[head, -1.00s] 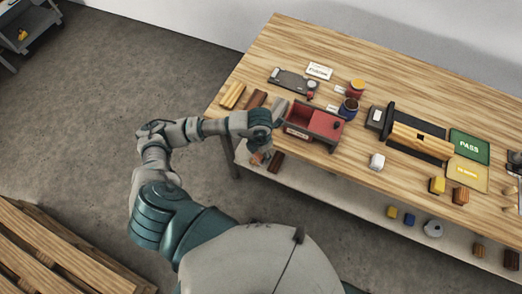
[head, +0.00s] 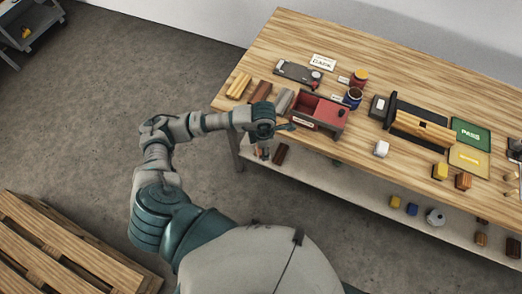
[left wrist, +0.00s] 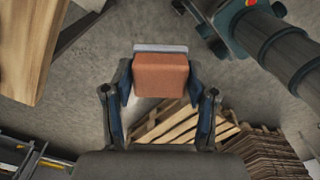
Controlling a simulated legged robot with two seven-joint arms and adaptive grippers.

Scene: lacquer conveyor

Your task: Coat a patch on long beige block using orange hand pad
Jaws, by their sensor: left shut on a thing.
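A long beige block (head: 422,129) lies in a black fixture (head: 391,106) on the right half of the wooden table, with a small dark mark on its top. The orange hand pad (left wrist: 160,76) with a pale grey back is between the blue fingers of my left gripper (left wrist: 160,88), which is shut on it. In the head view my left gripper (head: 264,138) is at the table's front left edge, beside the red tray (head: 318,110). It is well left of the beige block. The pad is mostly hidden there by the wrist. My right gripper is not in view.
Light, brown and grey bars (head: 261,92) lie at the table's left end. A red jar (head: 359,78) and a blue jar (head: 352,97) stand behind the tray. A lower shelf (head: 350,180) holds small items.

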